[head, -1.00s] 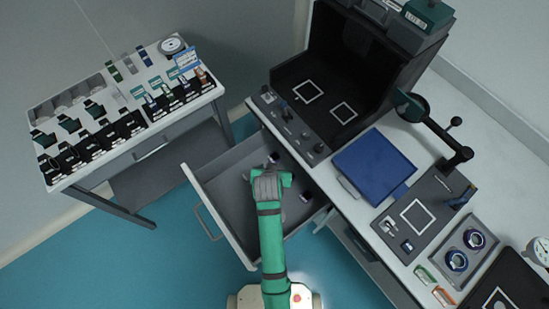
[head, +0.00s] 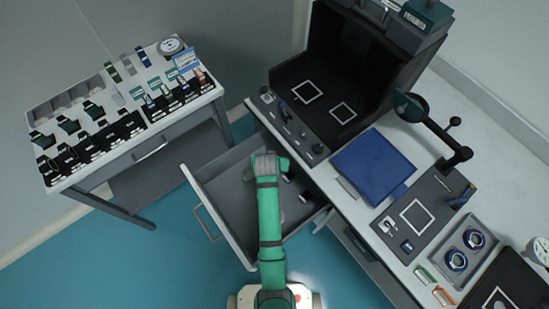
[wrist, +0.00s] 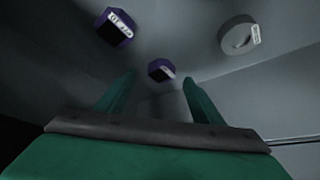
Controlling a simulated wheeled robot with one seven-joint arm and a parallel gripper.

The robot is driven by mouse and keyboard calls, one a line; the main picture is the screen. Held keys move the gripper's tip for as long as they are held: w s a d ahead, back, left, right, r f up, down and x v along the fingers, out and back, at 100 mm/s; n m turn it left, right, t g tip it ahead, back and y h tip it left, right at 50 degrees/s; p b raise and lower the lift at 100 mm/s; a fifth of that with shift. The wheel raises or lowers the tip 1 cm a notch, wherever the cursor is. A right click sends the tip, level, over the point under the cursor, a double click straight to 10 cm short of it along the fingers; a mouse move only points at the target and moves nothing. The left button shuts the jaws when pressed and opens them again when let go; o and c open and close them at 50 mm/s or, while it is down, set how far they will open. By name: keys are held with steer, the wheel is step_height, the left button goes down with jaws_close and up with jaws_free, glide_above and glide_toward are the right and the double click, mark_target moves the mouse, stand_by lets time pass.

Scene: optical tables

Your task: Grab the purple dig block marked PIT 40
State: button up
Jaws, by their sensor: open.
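Two dark purple blocks with white labels lie in the open grey drawer (head: 232,190). In the wrist view, one block (wrist: 116,27) is at the upper left, with a tilted label that I cannot read surely. The other block (wrist: 160,71) is smaller in view and appears between my fingertips; its label is too small to read. I cannot tell which is PIT 40. In the head view, a purple block (head: 305,196) shows right of my arm. My gripper (wrist: 158,78) is open, with nothing held between its green fingers. My arm hides part of the drawer in the head view.
A grey ring with a white label (wrist: 239,36) lies in the drawer at the upper right of the wrist view. Drawer walls stand around these things. The bench with a blue panel (head: 374,167) is at right, and a side table (head: 62,157) with several parts is at left.

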steer(key=x, duration=0.3)
steer(key=shift+w+a+f, duration=0.1)
steer(key=shift+a, duration=0.1)
steer(key=shift+d, duration=0.1)
steer(key=c, duration=1.2)
